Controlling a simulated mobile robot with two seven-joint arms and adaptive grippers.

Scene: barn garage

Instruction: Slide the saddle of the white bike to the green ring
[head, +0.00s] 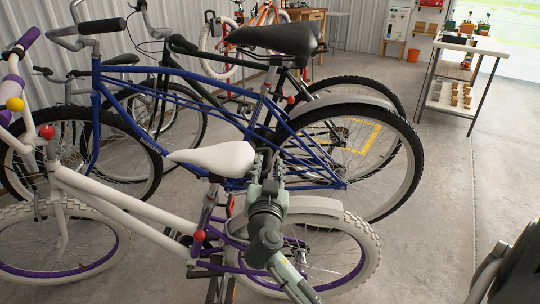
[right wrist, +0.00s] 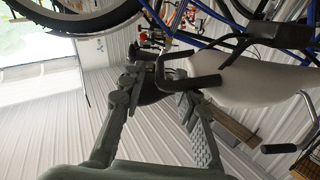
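The white bike (head: 130,207) stands at the front left, with purple rims and a white saddle (head: 215,158) on a thin seat post (head: 210,200). A red knob (head: 199,236) sits low near the post. I cannot make out a green ring. My right gripper (head: 266,172) is just right of the saddle's rear end, apparently not holding it. In the right wrist view its two fingers (right wrist: 160,86) are spread, and the white saddle (right wrist: 255,82) lies to their right, outside them. A dark shape shows between the fingertips. My left gripper is not in view.
A blue bike (head: 150,140) with a black saddle (head: 275,39) stands close behind, with more bikes beyond. A shelf table (head: 455,85) is at the back right. Bare concrete floor (head: 440,200) lies to the right, with a dark object (head: 515,268) at the lower right corner.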

